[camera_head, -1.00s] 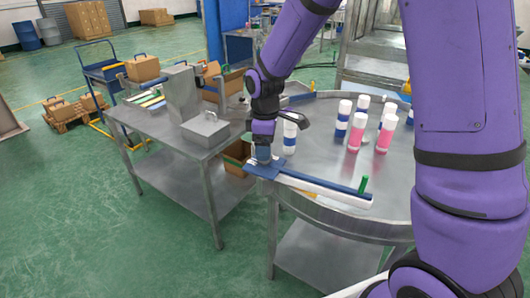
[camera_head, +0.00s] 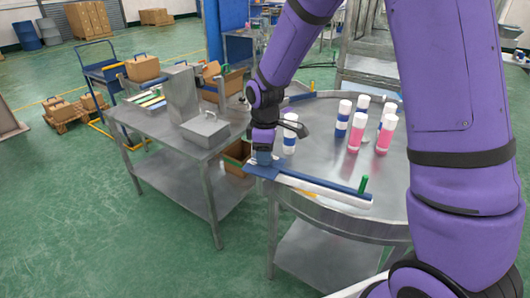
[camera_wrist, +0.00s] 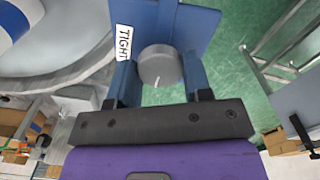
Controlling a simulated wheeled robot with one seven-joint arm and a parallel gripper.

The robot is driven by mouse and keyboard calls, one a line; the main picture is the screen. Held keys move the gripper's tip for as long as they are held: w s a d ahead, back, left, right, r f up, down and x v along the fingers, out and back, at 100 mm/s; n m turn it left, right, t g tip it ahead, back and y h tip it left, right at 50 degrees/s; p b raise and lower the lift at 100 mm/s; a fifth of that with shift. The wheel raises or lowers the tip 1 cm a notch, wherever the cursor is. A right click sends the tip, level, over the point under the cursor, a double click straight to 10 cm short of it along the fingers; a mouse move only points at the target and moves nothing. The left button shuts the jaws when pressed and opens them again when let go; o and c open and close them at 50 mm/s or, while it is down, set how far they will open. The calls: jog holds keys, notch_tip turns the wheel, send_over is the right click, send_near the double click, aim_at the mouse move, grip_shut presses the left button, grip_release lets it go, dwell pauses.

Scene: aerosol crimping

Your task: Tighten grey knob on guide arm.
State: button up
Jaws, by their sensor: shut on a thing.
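The grey knob (camera_wrist: 160,65) is round, with a white line on its face. It sits on the blue guide arm (camera_wrist: 198,28) beside a white label reading TIGHT (camera_wrist: 124,44). My gripper (camera_wrist: 160,80) has one blue finger on each side of the knob and is shut on it. In the head view, the guide arm (camera_head: 318,184) is a blue and white bar along the round table's near edge, with a green post (camera_head: 363,184) at its right end. My gripper (camera_head: 262,160) points down onto its left end there. The knob is hidden in the head view.
Several white-capped bottles, blue (camera_head: 343,119) and pink (camera_head: 386,134), stand on the round metal table (camera_head: 320,150). Another bottle (camera_head: 290,134) stands just right of my wrist. A metal side table (camera_head: 170,142) with a grey lidded box (camera_head: 205,129) is to the left.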

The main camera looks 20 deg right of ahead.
jog(key=m, duration=0.8)
jog(key=shift+m, duration=0.4)
jog(key=m, duration=0.4)
jog(key=shift+m, duration=2.5)
jog(key=o, duration=0.9)
